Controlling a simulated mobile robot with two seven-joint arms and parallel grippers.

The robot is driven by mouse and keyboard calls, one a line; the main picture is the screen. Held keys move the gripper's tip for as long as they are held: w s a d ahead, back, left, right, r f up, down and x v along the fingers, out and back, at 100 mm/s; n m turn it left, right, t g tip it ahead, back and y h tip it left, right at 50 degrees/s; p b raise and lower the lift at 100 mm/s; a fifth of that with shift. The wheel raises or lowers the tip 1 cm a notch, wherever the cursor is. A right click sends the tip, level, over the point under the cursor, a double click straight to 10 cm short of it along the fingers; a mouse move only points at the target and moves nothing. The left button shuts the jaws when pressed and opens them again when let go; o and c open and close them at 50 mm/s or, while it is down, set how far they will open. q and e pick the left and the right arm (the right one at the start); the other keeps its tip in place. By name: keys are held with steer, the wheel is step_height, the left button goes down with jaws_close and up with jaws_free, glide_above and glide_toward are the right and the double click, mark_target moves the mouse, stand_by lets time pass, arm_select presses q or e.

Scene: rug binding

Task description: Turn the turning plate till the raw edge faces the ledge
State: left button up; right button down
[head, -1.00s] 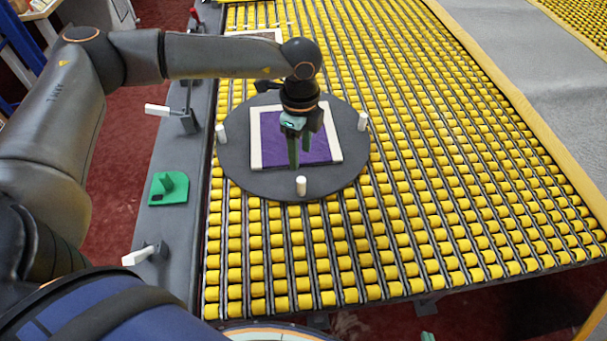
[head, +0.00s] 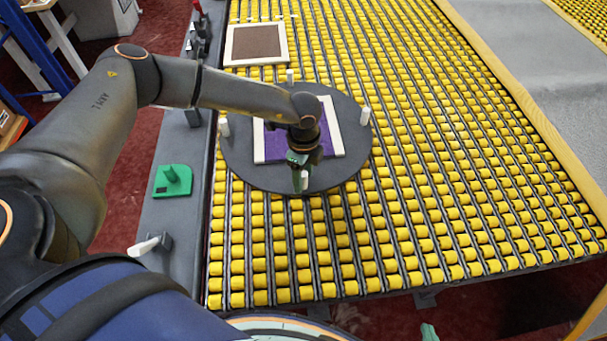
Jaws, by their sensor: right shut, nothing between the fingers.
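The dark round turning plate (head: 240,165) lies on the roller table, with white pegs around its rim. The grey ledge (head: 170,225) runs along the left of the rollers. My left gripper (head: 300,180) points down at the plate's front rim, at the front white peg (head: 305,179); whether its fingers grip the peg is unclear. My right gripper (head: 429,332) shows only its green fingertips, shut and empty, at the bottom edge.
A brown panel with a white border (head: 256,43) lies on the rollers behind the plate. The ledge carries a green block (head: 173,180) and a white-handled clamp (head: 148,246). The yellow rollers (head: 450,190) right of the plate are clear.

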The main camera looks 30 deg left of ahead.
arm_select(q)
jaws_close()
stand_by(1.3)
